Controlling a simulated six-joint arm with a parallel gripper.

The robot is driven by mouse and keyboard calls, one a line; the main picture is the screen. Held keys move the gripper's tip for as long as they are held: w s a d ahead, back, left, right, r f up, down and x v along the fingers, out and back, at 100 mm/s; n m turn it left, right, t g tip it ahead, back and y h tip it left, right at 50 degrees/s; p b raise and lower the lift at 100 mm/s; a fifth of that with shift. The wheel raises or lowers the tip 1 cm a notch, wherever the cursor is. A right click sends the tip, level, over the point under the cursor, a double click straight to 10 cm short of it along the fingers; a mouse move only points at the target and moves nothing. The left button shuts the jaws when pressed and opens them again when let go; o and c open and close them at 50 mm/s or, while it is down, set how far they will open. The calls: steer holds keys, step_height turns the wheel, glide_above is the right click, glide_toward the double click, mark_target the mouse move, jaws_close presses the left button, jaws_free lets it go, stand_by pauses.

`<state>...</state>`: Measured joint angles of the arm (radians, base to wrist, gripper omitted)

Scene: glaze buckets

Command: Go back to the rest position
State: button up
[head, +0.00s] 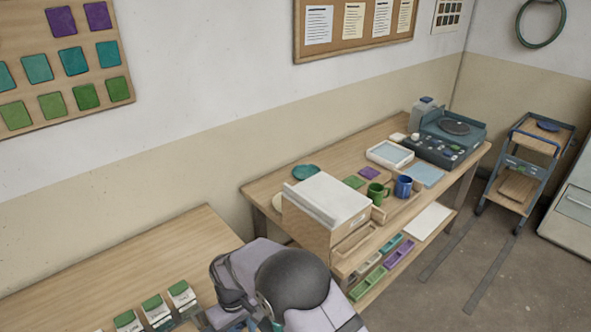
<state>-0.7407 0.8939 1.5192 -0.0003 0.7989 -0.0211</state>
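My grey arm with a large dark rounded joint fills the bottom middle of the head view, over the right end of the near wooden table (110,262). Its dark lower parts reach down beside that table's edge near the bottom of the picture. I cannot make out the fingertips there, so I cannot tell whether my gripper is open or shut, or whether it holds anything. A small patch of blue shows among these parts at the bottom edge; I cannot tell what it belongs to.
Several white blocks with green tops (152,303) stand on the near table, close to my arm. The far table (385,135) carries a white-topped box (330,198), a green mug (376,193), a blue mug (403,187) and a dark machine (446,140). A cart (541,147) stands at right.

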steer(key=s+d+g+h, duration=0.1)
steer(key=s+d+g, duration=0.1)
steer(key=s+d, duration=0.7)
steer(key=s+d+r+m, duration=0.2)
steer(key=s+d+r, duration=0.1)
steer(key=d, duration=0.3)
steer(key=s+d+r+m, duration=0.1)
steer(key=s+d+r, duration=0.2)
steer(key=d, duration=0.4)
steer(key=w+d+r+m+t+y, duration=0.1)
steer(key=w+d+r+m+t, duration=0.1)
steer(key=d+r+m, duration=0.3)
steer(key=shift+w+d+r+m+t+y+b, duration=0.35)
steer(key=shift+d+r, duration=0.6)
steer(key=shift+d, duration=1.25)
